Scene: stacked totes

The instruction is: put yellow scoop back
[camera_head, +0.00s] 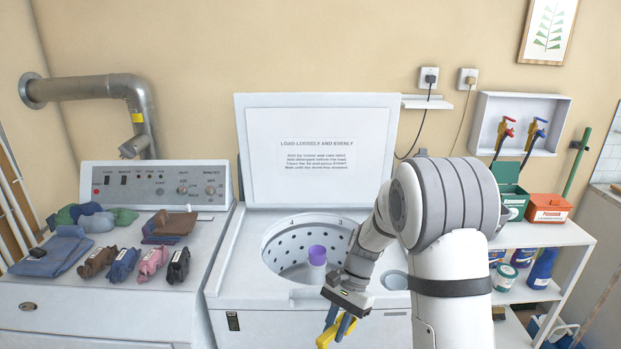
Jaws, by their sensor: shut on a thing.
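The yellow scoop (325,341) is in my gripper (341,322), low in front of the open washer. My gripper points down and is shut on the scoop. Much of the scoop is hidden by the fingers, and its lower end is near the bottom of the view. A green open box (513,200) and an orange box (548,207) stand on the white shelf unit at the right. Whether either one is the scoop's place cannot be told.
The top-loading washer (225,275) has its lid (318,190) up. Folded and rolled clothes (122,265) lie on the left machine. Bottles and tubs stand on the lower right shelf (520,290). Taps (505,130) are above.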

